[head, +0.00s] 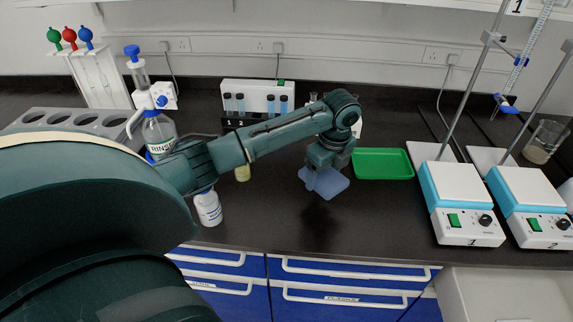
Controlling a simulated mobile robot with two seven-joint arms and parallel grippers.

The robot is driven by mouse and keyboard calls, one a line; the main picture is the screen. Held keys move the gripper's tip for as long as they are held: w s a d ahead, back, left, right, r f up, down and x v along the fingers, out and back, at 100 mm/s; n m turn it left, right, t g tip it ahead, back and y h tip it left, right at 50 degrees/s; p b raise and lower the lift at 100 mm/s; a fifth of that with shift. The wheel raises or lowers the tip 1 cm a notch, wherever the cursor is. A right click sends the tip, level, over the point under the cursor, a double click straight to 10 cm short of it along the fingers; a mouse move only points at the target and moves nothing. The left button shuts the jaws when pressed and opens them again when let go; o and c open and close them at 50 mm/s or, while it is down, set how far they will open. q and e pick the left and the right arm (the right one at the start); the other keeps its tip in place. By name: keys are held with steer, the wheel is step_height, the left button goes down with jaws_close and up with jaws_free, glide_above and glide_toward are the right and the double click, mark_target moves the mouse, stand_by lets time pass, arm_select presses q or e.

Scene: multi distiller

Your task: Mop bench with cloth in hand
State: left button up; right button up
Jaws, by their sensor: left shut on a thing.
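My left gripper (323,172) points down at the middle of the bench and is shut on a blue cloth (328,187). The cloth is spread flat at the black bench top (285,232), just left of a green tray. The gripper covers the cloth's upper part. I cannot tell whether all of the cloth touches the bench. My right gripper is not in view.
The green tray (383,163) is right of the cloth. Two numbered hotplates with stands (460,190) fill the right side. A white bottle (208,209), a rinse bottle (158,132) and a vial rack (258,117) stand left and behind. The front middle bench is clear.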

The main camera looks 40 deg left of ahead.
arm_select(q)
steer(key=shift+r, duration=0.2)
steer(key=shift+r, duration=3.95)
